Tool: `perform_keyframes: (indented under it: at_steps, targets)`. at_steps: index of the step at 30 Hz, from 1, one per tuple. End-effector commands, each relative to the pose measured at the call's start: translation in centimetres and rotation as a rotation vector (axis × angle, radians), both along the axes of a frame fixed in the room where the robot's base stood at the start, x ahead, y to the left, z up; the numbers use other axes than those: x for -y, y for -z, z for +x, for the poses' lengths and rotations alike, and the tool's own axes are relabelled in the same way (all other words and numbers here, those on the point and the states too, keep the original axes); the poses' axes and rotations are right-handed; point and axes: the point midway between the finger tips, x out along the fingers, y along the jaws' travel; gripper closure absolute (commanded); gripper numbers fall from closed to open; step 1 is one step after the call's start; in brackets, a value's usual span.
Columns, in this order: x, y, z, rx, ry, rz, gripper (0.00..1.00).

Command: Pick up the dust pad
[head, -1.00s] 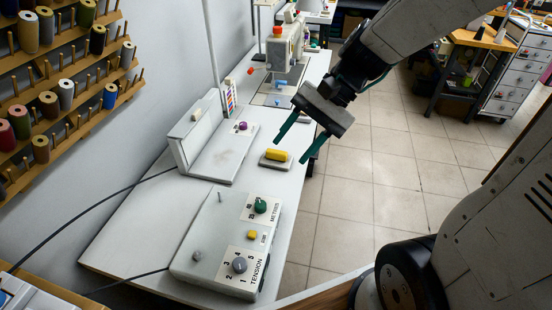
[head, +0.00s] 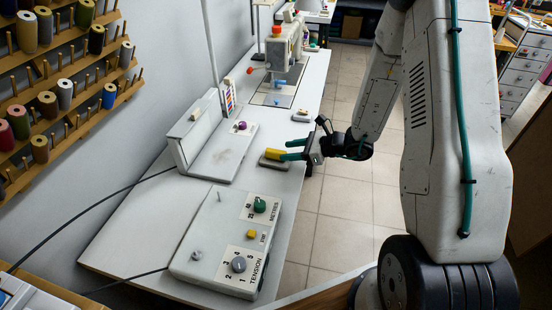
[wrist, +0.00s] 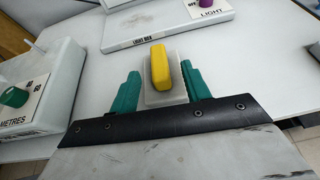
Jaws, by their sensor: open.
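The dust pad, a flat grey block with a raised yellow grip (head: 274,154), lies on the white table. It also shows in the wrist view (wrist: 160,67). My gripper (head: 287,149) reaches in from the right, low over the table, with its teal fingers level with the pad. In the wrist view my gripper (wrist: 160,71) is open, with one finger on either side of the pad. Small gaps seem to show between the fingers and the pad, though contact cannot be ruled out.
The light box (head: 222,152) stands left of the pad. A control box (head: 223,244) with METRES and TENSION knobs is nearer. A sewing machine (head: 285,48) stands behind. A small pale block (head: 301,116) lies behind my gripper. The table's right edge runs beneath my gripper.

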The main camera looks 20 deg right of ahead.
Motion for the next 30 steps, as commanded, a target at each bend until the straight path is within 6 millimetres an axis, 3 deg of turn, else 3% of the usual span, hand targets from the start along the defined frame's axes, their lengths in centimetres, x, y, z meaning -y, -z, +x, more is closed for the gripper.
perform_keyframes:
  at_steps: [15,23,24,29,30]
  targets:
    - [-5.2,2.3,3.6,0.0,-0.005,-0.002,0.53]
    - [-5.5,2.4,3.9,0.002,-0.003,-0.001,0.53]
    - [-5.4,2.4,3.9,0.002,-0.003,-0.001,0.55]
    - [-5.4,2.4,3.9,0.002,-0.003,-0.001,1.0]
    - [-5.4,2.4,3.9,0.002,-0.003,-0.001,1.0]
